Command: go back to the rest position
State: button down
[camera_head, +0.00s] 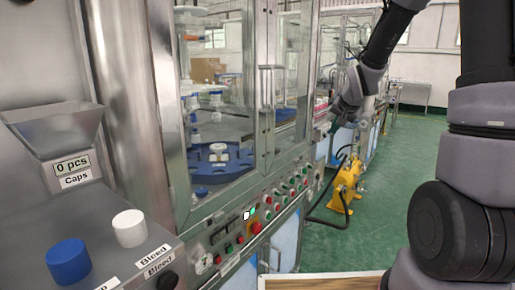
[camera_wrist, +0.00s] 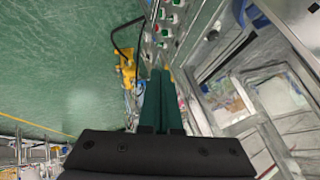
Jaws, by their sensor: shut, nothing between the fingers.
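My gripper (camera_wrist: 161,98) shows in the wrist view as two dark green fingers side by side, shut with nothing between them. Beyond them are a green floor and a machine front with buttons. In the head view my arm reaches in from the upper right, in front of the machine's far end. The fingertips are too small to make out there.
A glass-fronted machine (camera_head: 222,190) with closed doors and a button panel (camera_head: 255,228) stands at the left. A yellow pump (camera_head: 345,185) with a black hose stands on the floor. A blue cap (camera_head: 68,262) and white cap (camera_head: 129,228) sit at lower left. The green floor (camera_head: 400,170) is mostly clear.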

jog(key=s+r+n, duration=0.1)
jog(key=s+r, duration=0.4)
jog(key=s, duration=0.5)
jog(key=s+a+r+y, duration=0.1)
jog(key=s+r, duration=0.4)
jog(key=s, duration=0.5)
jog(key=s+a+r+n+g, duration=0.1)
jog(key=s+r, duration=0.4)
jog(key=s, duration=0.5)
jog(key=shift+r+n, duration=0.2)
jog(key=shift+n, duration=0.1)
jog(key=shift+w+d, duration=0.1)
